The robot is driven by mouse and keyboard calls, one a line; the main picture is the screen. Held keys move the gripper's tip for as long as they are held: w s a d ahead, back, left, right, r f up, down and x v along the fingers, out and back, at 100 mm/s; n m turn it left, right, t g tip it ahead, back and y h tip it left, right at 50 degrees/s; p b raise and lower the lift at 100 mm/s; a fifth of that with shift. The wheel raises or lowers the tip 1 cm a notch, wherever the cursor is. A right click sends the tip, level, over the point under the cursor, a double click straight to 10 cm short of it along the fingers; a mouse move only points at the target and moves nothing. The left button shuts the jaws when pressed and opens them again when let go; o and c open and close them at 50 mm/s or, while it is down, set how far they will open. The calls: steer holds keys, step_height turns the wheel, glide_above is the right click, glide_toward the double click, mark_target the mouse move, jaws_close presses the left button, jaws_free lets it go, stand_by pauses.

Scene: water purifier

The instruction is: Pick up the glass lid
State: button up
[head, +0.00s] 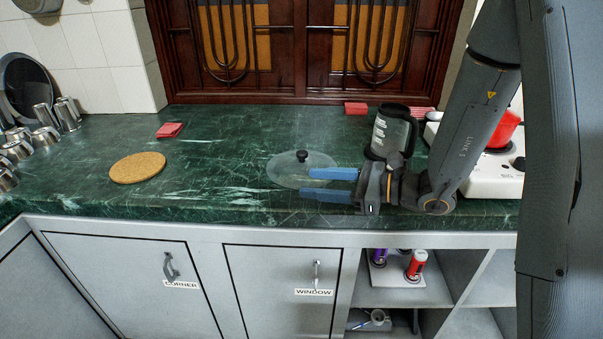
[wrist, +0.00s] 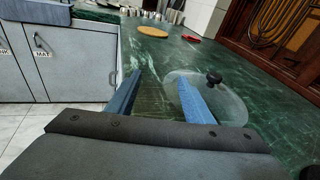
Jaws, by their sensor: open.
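The glass lid (head: 290,178) is a clear round disc with a black knob (head: 302,156), lying on the green marble counter near its front edge. It also shows in the wrist view (wrist: 230,100), where its knob (wrist: 214,78) stands just beyond and right of one finger. My gripper (head: 328,184) is open, with two blue fingers pointing left at the lid's right front part. In the wrist view my gripper (wrist: 160,100) has counter between its fingers and nothing held. One finger overlaps the lid in the picture; I cannot tell whether they touch.
A dark mug-like jug (head: 391,133) stands behind my gripper. A white stove with a red pot (head: 503,130) is at the right. A cork mat (head: 138,167) and a red cloth (head: 170,130) lie left. Metal cups (head: 45,125) stand far left. The counter between mat and lid is clear.

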mark_target(310, 164)
steer(key=w+d+m+t, duration=0.1)
steer(key=w, duration=0.1)
steer(key=w+d+m+t, duration=0.1)
steer(key=w+t, duration=0.1)
steer(key=w, duration=0.1)
steer(key=w+d+m+t, duration=0.2)
steer(key=shift+w+f+b, duration=0.15)
steer(key=shift+f+b, duration=0.2)
steer(key=shift+b, duration=0.05)
steer(key=shift+w+r+p+x, duration=0.15)
steer(key=shift+p+x, duration=0.15)
steer(key=shift+x, duration=1.6)
steer(key=shift+w+r+p+x, duration=0.1)
steer(key=shift+p+x, duration=0.2)
steer(key=shift+x, duration=1.65)
steer(key=shift+d, duration=0.25)
jaws_close()
